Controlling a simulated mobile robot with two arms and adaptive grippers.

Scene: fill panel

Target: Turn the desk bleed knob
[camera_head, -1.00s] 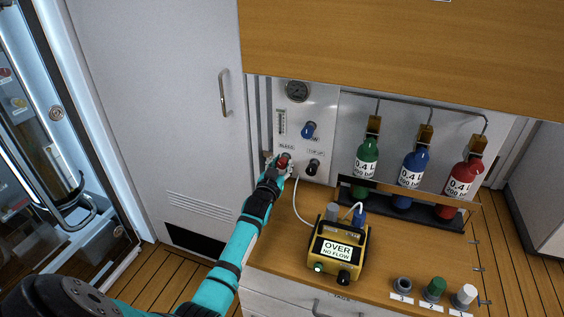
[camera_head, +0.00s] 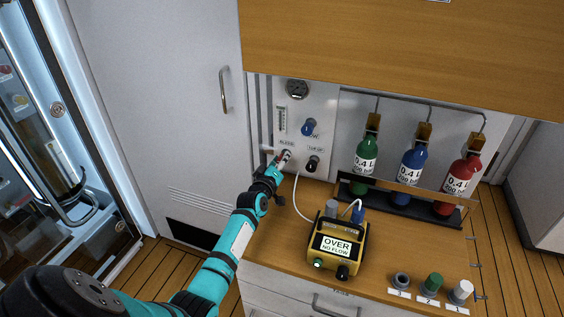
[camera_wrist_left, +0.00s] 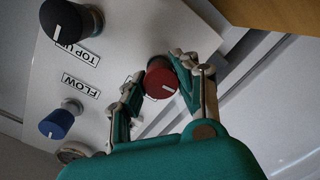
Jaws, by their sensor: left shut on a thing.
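In the head view my left gripper (camera_head: 282,160) is at the panel (camera_head: 322,106), just under the BLEED label, and mostly hides the knob. The blue FLOW knob (camera_head: 308,127) and the black TOP UP knob (camera_head: 312,164) are close by; in the wrist view they are blue (camera_wrist_left: 58,122) and black (camera_wrist_left: 68,20). My right gripper is not in view.
A gauge (camera_head: 298,89) sits at the panel's top. A yellow device (camera_head: 338,249) reading "OVER NO FLOW" stands on the wooden desk (camera_head: 400,262), with a white hose to the panel. Green, blue and red bottles (camera_head: 413,172) stand at right. Three caps (camera_head: 432,284) line the front edge.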

